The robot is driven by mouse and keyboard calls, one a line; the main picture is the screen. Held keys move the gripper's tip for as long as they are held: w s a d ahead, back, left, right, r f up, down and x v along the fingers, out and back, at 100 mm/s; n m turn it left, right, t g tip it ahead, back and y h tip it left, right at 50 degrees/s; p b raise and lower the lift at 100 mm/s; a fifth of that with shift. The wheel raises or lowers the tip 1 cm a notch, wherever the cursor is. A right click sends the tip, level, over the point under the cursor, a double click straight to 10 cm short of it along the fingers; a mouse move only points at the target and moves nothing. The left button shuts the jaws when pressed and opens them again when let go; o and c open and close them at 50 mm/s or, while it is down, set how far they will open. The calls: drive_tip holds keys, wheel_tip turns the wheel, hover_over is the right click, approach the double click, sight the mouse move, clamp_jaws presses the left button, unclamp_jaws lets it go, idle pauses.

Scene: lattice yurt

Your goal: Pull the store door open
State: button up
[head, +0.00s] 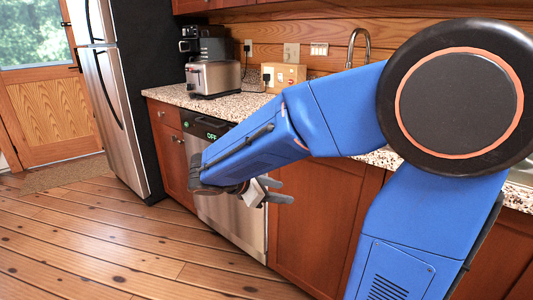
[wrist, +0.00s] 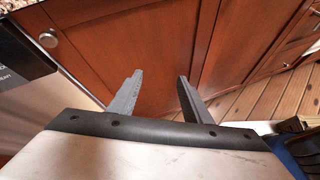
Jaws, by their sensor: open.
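I cannot tell for sure which door is the store door. A reddish-brown cabinet door (head: 315,215) stands right of the steel dishwasher (head: 232,205); it looks shut. In the wrist view a similar cabinet panel (wrist: 110,45) lies beyond my fingers, with a round metal knob (wrist: 48,39) at upper left. My gripper (head: 277,190) is in front of the lower fronts, close to the dishwasher's right side. In the wrist view my gripper (wrist: 160,77) has its fingers apart with nothing between them. A wooden door with a window (head: 50,105) is at far left, shut.
A tall steel fridge (head: 117,110) stands left of the counter. A toaster (head: 212,78) and a cardboard box (head: 285,76) sit on the speckled counter (head: 165,93). Another knob (wrist: 287,66) shows at right.

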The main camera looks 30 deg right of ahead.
drive_tip(key=w+a+r+n+t+h, duration=0.1)
drive_tip(key=w+a+n+t+h, duration=0.3)
drive_tip(key=w, duration=0.4)
drive_tip(key=w+a+r+n+t+h, duration=0.1)
drive_tip(key=w+a+n, duration=0.35)
drive_tip(key=w, duration=0.25)
drive_tip(key=x, duration=1.7)
drive_tip(key=shift+w+d+r, duration=0.2)
drive_tip(key=shift+w+r, duration=0.1)
drive_tip(key=shift+w, duration=0.05)
drive_tip(key=shift+n, duration=0.25)
clamp_jaws()
drive_tip(key=shift+a, duration=0.1)
